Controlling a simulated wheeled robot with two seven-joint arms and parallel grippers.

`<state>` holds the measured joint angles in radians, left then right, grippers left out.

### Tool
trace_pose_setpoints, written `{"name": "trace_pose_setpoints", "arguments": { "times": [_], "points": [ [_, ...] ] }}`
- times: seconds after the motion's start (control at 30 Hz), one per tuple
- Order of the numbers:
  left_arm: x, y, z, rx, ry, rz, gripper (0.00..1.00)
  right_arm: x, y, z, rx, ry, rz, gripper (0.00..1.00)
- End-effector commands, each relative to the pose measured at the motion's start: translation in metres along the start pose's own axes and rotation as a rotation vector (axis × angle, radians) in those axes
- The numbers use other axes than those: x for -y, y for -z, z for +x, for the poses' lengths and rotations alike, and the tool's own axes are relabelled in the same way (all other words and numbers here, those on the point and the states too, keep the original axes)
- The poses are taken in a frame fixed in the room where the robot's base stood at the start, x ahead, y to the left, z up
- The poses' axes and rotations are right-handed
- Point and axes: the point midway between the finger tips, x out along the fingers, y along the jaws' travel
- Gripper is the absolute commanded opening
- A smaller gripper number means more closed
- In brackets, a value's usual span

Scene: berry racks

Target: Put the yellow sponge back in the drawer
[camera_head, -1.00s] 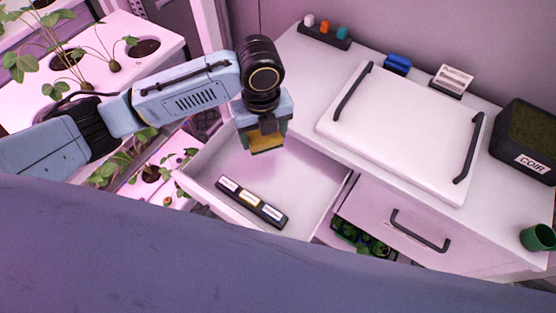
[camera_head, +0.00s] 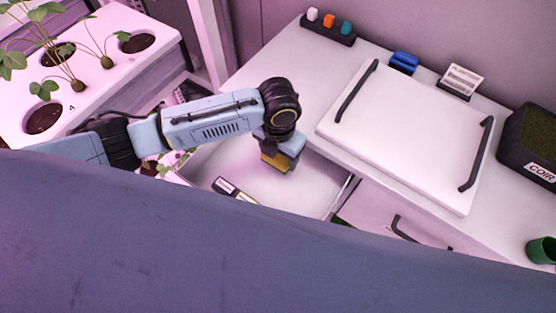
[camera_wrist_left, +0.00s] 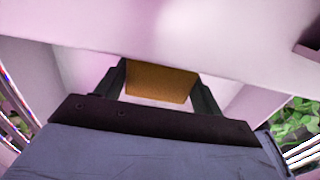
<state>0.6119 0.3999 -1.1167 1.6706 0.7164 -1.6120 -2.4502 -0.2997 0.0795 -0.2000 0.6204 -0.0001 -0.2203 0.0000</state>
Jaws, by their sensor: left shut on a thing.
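My left gripper (camera_head: 278,155) is shut on the yellow sponge (camera_head: 276,161), which looks orange-brown here. It holds the sponge over the open drawer (camera_head: 312,187), towards the drawer's back end by the counter. In the left wrist view the sponge (camera_wrist_left: 160,82) sits between the two dark fingers, with the pale drawer interior around and below it. I cannot tell whether the sponge touches the drawer floor. My right gripper is not in view.
On the counter are a white lidded panel with handles (camera_head: 400,135), a blue item (camera_head: 404,62), a card holder (camera_head: 460,80), a coir box (camera_head: 530,140) and a green cup (camera_head: 541,250). Planters (camera_head: 90,70) stand left.

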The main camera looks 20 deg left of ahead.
Motion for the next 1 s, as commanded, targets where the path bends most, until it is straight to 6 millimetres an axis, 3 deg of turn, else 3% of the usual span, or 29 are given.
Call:
{"name": "trace_pose_setpoints", "arguments": {
  "times": [0.3,0.67,0.7,0.8,0.87,1.0],
  "points": [
    [0.0,0.0,0.037,-0.001,0.0,-0.001,0.49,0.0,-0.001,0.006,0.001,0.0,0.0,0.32],
    [-0.001,0.0,0.041,0.001,-0.001,-0.001,0.49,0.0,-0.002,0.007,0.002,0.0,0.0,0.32],
    [0.0,0.0,0.041,0.001,-0.001,-0.001,0.7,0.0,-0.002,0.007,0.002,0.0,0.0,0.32],
    [0.0,0.0,0.041,0.001,-0.001,-0.001,0.83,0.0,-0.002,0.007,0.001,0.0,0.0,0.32],
    [0.0,0.0,0.041,0.001,-0.001,-0.001,0.89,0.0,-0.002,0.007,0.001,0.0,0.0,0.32],
    [0.0,0.0,0.04,0.001,-0.001,-0.001,0.89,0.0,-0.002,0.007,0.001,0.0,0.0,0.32]
  ]
}}
